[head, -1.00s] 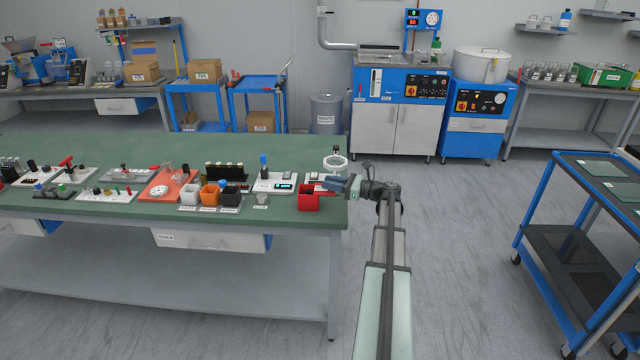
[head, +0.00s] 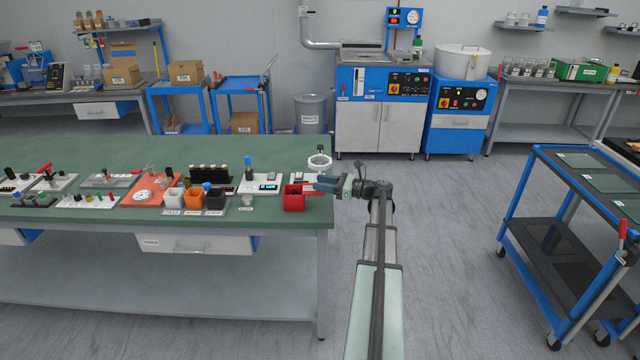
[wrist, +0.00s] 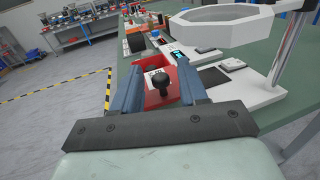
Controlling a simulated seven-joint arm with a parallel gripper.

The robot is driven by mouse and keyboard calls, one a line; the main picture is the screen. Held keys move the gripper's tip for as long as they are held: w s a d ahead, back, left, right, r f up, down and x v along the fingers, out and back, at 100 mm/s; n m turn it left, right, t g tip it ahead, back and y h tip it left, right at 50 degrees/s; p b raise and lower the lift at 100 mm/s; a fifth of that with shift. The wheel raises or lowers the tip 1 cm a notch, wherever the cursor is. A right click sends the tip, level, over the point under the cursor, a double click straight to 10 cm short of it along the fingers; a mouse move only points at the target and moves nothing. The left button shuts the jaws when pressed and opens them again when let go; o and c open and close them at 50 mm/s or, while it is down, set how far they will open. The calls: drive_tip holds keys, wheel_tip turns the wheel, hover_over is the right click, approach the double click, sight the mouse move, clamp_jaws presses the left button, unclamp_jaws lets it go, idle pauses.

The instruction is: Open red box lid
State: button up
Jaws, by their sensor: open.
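The small red box (head: 293,202) stands near the right end of the green bench in the head view, with a dark area showing at its top. In the wrist view, red surfaces of the box (wrist: 183,76) and a white label show between and beyond my fingers. A black knob (wrist: 160,84) stands up between the two blue fingers, with a gap on each side. My gripper (head: 318,184) is open and empty, beside and just above the box on its right. It also shows in the wrist view (wrist: 157,64). The lid's exact position is hard to tell.
A white ring on a post (head: 319,162) stands just behind the box, and looms at the upper right in the wrist view (wrist: 235,22). Orange and black bins (head: 194,198) sit to the left. The green bench (head: 270,222) is clear in front; its right edge is close.

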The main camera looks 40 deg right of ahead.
drive_tip(key=v, duration=1.2)
drive_tip(key=shift+s, duration=0.25)
drive_tip(key=shift+d, duration=0.1)
